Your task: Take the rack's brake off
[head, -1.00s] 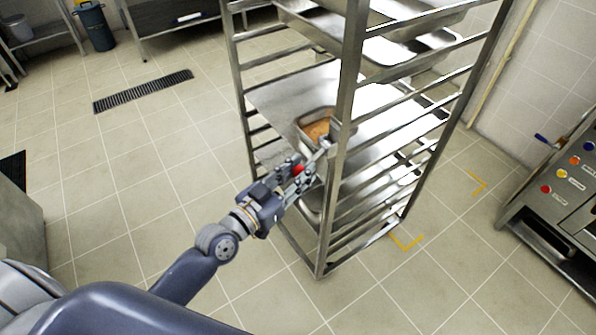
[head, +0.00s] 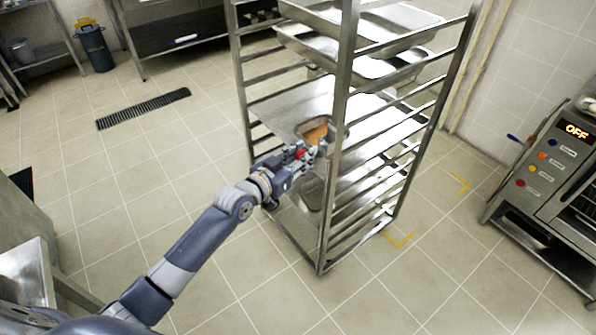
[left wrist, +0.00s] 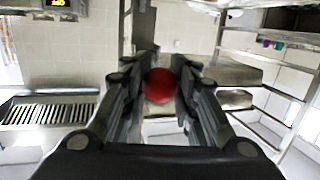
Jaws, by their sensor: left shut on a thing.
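The tall steel rack (head: 340,130) stands on the tiled floor in the head view. Its brake shows as a red knob (head: 300,153) beside the near upright; the knob's lever is mostly hidden by my fingers. My left gripper (head: 304,154) reaches in from the left and is shut on the red knob. In the left wrist view the round red knob (left wrist: 159,86) sits between the two fingers. My right gripper is not in view.
Trays (head: 385,70) rest on the rack's upper rails, and a small pan with brown food (head: 316,133) sits inside. An oven (head: 560,185) with an OFF display stands at right. Yellow floor marks (head: 400,240) lie by the rack.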

